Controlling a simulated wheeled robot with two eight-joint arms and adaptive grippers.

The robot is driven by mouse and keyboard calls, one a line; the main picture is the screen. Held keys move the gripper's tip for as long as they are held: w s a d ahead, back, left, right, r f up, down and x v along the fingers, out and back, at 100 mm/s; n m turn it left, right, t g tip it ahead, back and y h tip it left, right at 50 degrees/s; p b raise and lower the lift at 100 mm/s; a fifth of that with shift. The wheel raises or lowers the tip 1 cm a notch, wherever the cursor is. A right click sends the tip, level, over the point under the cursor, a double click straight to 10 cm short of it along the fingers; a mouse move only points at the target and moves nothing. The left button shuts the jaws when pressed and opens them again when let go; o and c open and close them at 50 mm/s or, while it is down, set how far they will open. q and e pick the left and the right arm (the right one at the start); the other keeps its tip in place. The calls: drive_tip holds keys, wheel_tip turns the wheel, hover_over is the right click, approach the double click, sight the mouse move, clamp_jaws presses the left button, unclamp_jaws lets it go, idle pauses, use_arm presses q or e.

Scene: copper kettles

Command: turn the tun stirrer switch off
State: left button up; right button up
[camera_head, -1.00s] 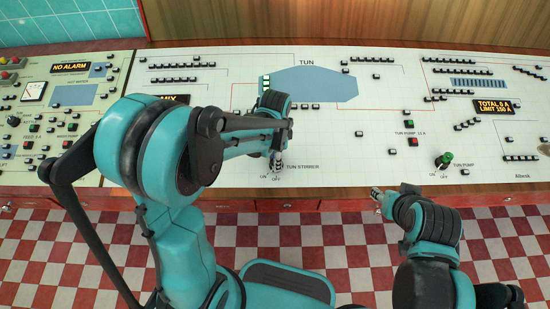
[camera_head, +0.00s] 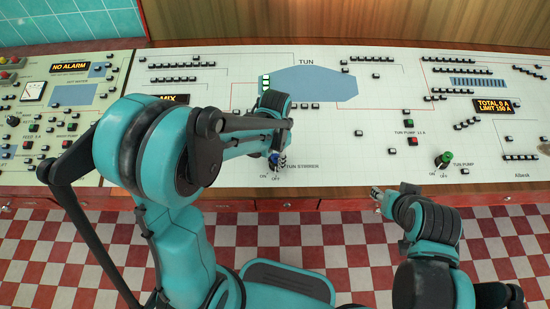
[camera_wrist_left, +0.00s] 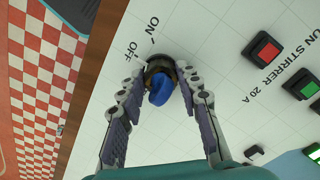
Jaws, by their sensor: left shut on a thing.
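The tun stirrer switch is a blue knob (camera_head: 273,158) on a dark round base, at the front edge of the white panel. It shows larger in the left wrist view (camera_wrist_left: 161,90), with ON and OFF printed beside it. My left gripper (camera_head: 278,163) reaches down over it. In the left wrist view the left gripper (camera_wrist_left: 160,97) has one finger on each side of the knob, shut on it. I cannot tell which mark the knob points to. My right gripper (camera_head: 377,194) hangs in front of the panel edge, away from the switch; its opening is too small to judge.
A red button (camera_wrist_left: 265,48) and a green button (camera_wrist_left: 301,84) sit near the switch. A green tun pump knob (camera_head: 445,158) stands further right on the panel (camera_head: 340,165). Wooden trim and red drawers run along the front, above a checkered floor.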

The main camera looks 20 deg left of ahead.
use_arm(q)
drive_tip(key=shift+n, duration=0.6)
idle(0.3)
drive_tip(key=o, duration=1.2)
drive_tip(key=shift+c, duration=0.2)
drive_tip(key=shift+r, duration=0.1)
wheel_tip(320, 180, up, 12)
drive_tip(key=shift+f, duration=0.1)
drive_tip(key=s+a+n+t, duration=0.2)
drive_tip(key=s+t, duration=0.1)
drive_tip(key=s, duration=0.2)
drive_tip(key=s+a+r+n+t, duration=0.1)
drive_tip(key=s+a+n+t, duration=0.1)
drive_tip(key=s+n+t, duration=0.1)
drive_tip(key=s+t, duration=0.1)
drive_tip(key=s, duration=0.1)
drive_tip(key=shift+s+r, duration=0.15)
drive_tip(key=shift+s, duration=0.25)
